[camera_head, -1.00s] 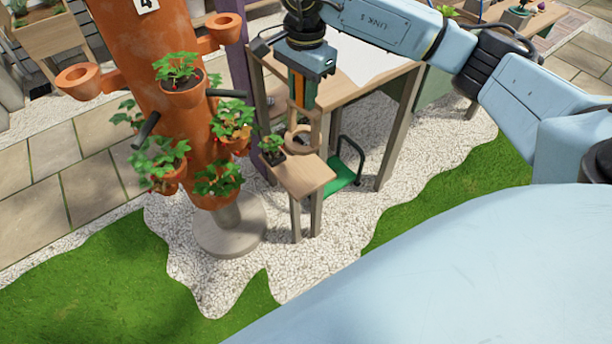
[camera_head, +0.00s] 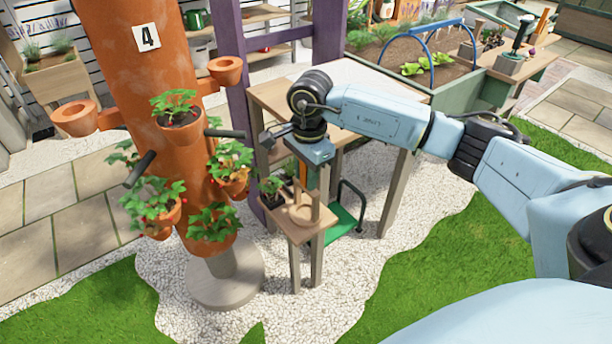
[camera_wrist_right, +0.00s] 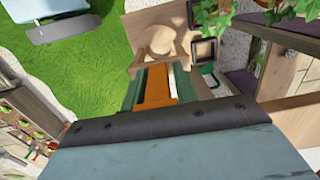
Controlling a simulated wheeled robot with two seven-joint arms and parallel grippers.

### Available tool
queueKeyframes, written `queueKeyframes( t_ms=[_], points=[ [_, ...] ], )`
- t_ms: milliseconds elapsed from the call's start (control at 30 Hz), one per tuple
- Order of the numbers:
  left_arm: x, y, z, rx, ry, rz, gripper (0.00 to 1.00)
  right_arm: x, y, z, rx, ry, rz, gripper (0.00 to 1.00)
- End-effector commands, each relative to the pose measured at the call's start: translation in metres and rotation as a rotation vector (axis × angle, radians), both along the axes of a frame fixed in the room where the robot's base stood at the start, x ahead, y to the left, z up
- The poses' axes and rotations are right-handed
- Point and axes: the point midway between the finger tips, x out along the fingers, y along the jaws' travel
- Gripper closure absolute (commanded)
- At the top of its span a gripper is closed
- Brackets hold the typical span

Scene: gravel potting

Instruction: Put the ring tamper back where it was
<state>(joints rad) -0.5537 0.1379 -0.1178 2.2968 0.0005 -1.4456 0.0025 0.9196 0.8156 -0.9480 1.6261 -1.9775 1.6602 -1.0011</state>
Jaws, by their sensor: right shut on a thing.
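The ring tamper (camera_head: 302,212) is a pale wooden fork with a ring at its lower end. It stands roughly upright on or just above the small wooden side shelf (camera_head: 297,233); I cannot tell whether it touches. My right gripper (camera_head: 308,178) points down over the shelf and is shut on the tamper's upper part. In the right wrist view the green fingers (camera_wrist_right: 158,88) flank an orange piece, and the tamper's wooden ring (camera_wrist_right: 172,40) lies beyond them, over the shelf top (camera_wrist_right: 140,25). My left gripper is out of view.
A potted seedling (camera_head: 271,190) stands on the shelf close beside the tamper. The orange planter tower (camera_head: 150,85) with several strawberry plants rises to the left. A larger table (camera_head: 270,95) adjoins the shelf behind. A green tray with a dark handle (camera_head: 343,222) is low at right.

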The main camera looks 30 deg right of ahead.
Motion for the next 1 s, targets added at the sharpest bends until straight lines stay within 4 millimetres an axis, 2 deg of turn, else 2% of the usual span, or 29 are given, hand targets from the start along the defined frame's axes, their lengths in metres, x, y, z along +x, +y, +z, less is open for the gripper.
queueKeyframes(
  t_ms=[367, 400, 567, 933, 1000],
  points=[
    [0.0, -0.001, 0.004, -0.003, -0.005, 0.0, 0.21, 0.0, 0.0, -0.002, 0.001, -0.001, 0.001, 0.94],
    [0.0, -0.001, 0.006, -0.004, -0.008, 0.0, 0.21, 0.0, 0.0, -0.002, 0.0, 0.0, 0.001, 0.68],
    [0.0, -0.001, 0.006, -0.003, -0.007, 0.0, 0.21, 0.0, 0.0, -0.002, 0.0, 0.0, 0.001, 0.49],
    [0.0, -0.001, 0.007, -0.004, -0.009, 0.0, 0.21, 0.0, 0.0, 0.001, 0.0, 0.0, 0.001, 0.49],
    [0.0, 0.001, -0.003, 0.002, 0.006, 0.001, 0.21, 0.0, 0.0, 0.009, 0.0, -0.001, 0.001, 0.49]
  ],
)
